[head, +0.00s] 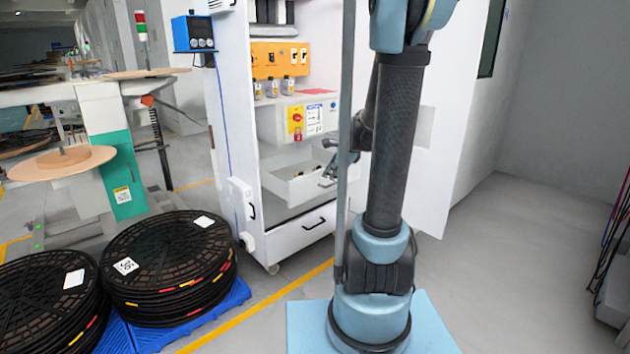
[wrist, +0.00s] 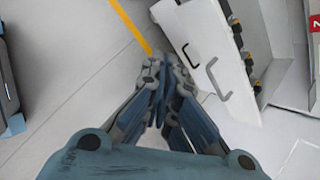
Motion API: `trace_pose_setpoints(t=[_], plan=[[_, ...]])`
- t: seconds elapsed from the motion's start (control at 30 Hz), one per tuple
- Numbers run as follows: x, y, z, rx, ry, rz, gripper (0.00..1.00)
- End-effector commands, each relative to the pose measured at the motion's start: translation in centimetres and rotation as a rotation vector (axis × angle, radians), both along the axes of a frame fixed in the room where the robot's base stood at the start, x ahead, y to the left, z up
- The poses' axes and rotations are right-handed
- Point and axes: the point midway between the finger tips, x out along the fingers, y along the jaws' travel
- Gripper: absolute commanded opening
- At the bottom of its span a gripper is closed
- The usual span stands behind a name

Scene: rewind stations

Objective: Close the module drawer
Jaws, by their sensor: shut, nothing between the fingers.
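The module drawer (head: 285,188) is a white open-topped box pulled out of the white cabinet in the head view. Small dark parts lie inside it. My gripper (head: 328,176) is shut and empty by the drawer's right end in the head view; my arm hides part of that end. In the wrist view my gripper (wrist: 164,72) is left of the drawer front. I cannot tell whether it touches.
A lower drawer (head: 300,228) is shut below. The cabinet's open door (head: 440,130) stands to the right, behind my arm. Stacks of black reels (head: 165,260) lie on blue pallets at left. The floor (head: 510,260) at right is clear.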

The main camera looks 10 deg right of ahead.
Motion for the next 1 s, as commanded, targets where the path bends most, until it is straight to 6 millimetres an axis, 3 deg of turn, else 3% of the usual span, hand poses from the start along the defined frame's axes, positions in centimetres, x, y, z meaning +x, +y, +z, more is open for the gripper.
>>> trace_pose_setpoints(t=[0.2, 0.4, 0.7, 1.0], plan=[[6.1, -1.3, -1.5, 0.208, 0.053, -0.27, 0.0], [10.2, -2.4, -3.0, 0.377, 0.102, -0.47, 0.0], [12.5, -3.1, -4.2, 0.481, 0.137, -0.587, 0.0], [14.0, -2.0, -6.1, 0.483, 0.138, -0.586, 0.0]])
